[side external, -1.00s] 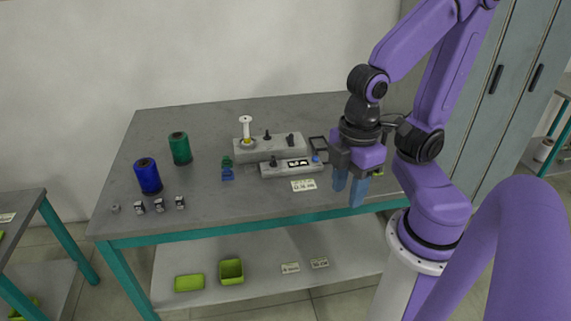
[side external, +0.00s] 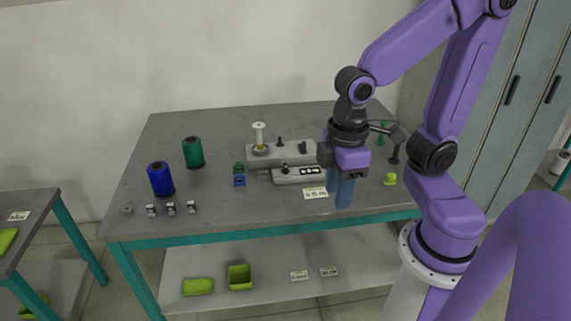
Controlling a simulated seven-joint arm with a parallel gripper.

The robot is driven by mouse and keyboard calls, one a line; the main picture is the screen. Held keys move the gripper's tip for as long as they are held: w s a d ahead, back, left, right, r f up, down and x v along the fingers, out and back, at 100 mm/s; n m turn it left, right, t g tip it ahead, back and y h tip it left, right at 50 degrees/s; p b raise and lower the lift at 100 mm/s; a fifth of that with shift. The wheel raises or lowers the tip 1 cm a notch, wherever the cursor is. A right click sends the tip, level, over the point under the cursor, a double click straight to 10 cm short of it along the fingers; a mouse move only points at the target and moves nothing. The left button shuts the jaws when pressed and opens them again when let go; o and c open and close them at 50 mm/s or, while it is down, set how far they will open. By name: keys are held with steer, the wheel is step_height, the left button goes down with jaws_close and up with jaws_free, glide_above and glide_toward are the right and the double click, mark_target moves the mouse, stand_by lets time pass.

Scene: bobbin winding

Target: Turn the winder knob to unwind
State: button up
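The winder (side external: 268,157) is a grey box on the table with a white bobbin (side external: 259,135) upright on its left end. A small black knob (side external: 280,142) and a black part (side external: 303,147) stand on its top. A lower grey unit with a display (side external: 290,179) sits in front of it. I cannot tell which part is the winder knob. My gripper (side external: 341,203) points down just right of the lower unit and hides its right end. Its blue fingers overlap in this view, so their gap is unclear. Nothing shows held in it.
A blue spool (side external: 161,180) and a green spool (side external: 193,153) stand at left. Small metal pieces (side external: 171,209) lie near the front left edge. Small blue and green parts (side external: 239,174) lie left of the lower unit. A label (side external: 315,194) lies in front of it.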

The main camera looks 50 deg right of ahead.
steer(key=w+d+m, duration=0.1)
steer(key=w+m, duration=0.5)
steer(key=w, duration=0.6)
steer(key=m, duration=1.3)
glide_above(286, 165)
step_height(286, 165, down, 5)
step_height(286, 165, down, 17)
steer(key=shift+w+r, duration=0.1)
jaws_close()
